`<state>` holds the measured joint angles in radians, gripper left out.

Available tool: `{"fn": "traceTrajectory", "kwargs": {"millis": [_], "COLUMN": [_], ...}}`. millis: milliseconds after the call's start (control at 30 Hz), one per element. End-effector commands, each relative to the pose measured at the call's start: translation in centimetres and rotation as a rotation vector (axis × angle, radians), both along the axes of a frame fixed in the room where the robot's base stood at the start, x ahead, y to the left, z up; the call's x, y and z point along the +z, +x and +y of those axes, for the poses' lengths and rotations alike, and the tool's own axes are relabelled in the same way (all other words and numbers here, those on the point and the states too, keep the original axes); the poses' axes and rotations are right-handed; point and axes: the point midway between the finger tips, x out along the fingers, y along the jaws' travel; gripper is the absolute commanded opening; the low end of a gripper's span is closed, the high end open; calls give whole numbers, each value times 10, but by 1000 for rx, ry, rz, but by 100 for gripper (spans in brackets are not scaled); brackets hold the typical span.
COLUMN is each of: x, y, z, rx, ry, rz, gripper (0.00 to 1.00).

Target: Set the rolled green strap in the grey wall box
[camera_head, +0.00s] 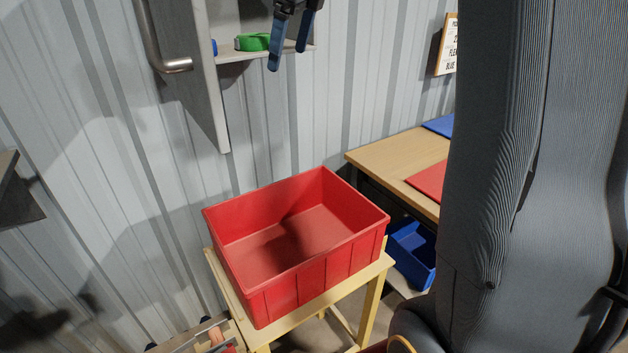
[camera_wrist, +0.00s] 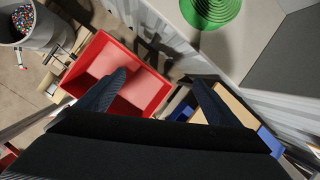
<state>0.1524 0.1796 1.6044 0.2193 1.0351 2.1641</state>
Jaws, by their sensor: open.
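The rolled green strap (camera_head: 254,42) lies on the floor of the grey wall box (camera_head: 265,54) at the top of the head view. The wrist view shows it as a flat green coil (camera_wrist: 212,12) on the grey surface at the top edge, partly cut off. My gripper (camera_head: 288,58) hangs at the mouth of the box, just right of the strap in the head view. Its two blue fingers are apart with nothing between them. In the wrist view my gripper (camera_wrist: 154,76) is clear of the coil.
The box's door (camera_head: 209,85) stands open at the left, with a metal handle (camera_head: 160,45). A small blue thing (camera_head: 214,47) shows beside the strap. An empty red bin (camera_head: 300,235) stands below on a wooden stand. A wooden table (camera_head: 390,160) and a blue bin (camera_head: 414,254) are at the right.

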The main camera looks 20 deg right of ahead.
Motion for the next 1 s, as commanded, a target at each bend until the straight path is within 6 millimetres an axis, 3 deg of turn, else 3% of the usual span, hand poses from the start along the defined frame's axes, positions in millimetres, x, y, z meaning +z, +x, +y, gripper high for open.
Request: {"fn": "traceTrajectory", "kwargs": {"millis": [100, 500, 800, 1000], "x": [-40, -159, -235, -269], "y": [-20, -105, -189, -239], "z": [8, 27, 40, 46], "rx": [234, 1084, 1760, 2131], "ry": [-103, -421, -600, -674], "rz": [-6, -24, -45, -71], "gripper": [87, 87, 87, 87]}}
